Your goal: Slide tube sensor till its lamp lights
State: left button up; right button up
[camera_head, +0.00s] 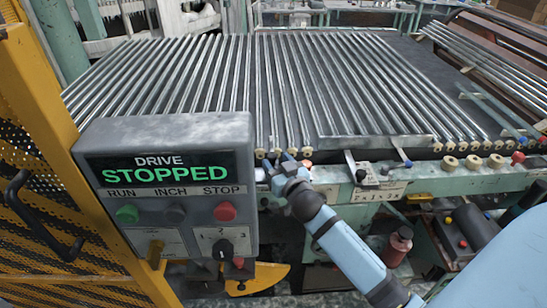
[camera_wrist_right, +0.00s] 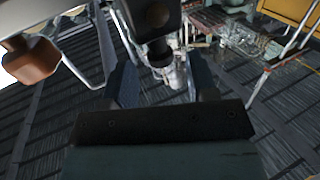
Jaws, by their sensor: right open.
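Long glass tubes (camera_head: 290,85) lie side by side on the sloping bed. My right gripper (camera_head: 277,163) is at the bed's front rail, just right of the control box. In the wrist view its two fingers (camera_wrist_right: 164,88) stand apart. A dark block with a round black end (camera_wrist_right: 160,48) shows beyond and between them; I cannot tell whether it is the tube sensor. I see no grip on anything. A small dark-and-white fitting (camera_head: 351,166) sits on the rail right of the gripper. I cannot make out a lit sensor lamp. My left gripper is out of view.
A yellow mesh guard (camera_head: 50,150) stands at far left. Several round rollers (camera_head: 450,162) line the front rail at right. A red-brown bottle (camera_head: 398,245) stands below.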

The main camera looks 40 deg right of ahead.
jog(key=shift+w+d, duration=0.15)
jog(key=shift+w, duration=1.05)
grip_shut()
jog(key=shift+s+d+p, duration=0.2)
jog(key=shift+d+p, duration=0.05)
jog(key=shift+p, duration=0.15)
grip_release()
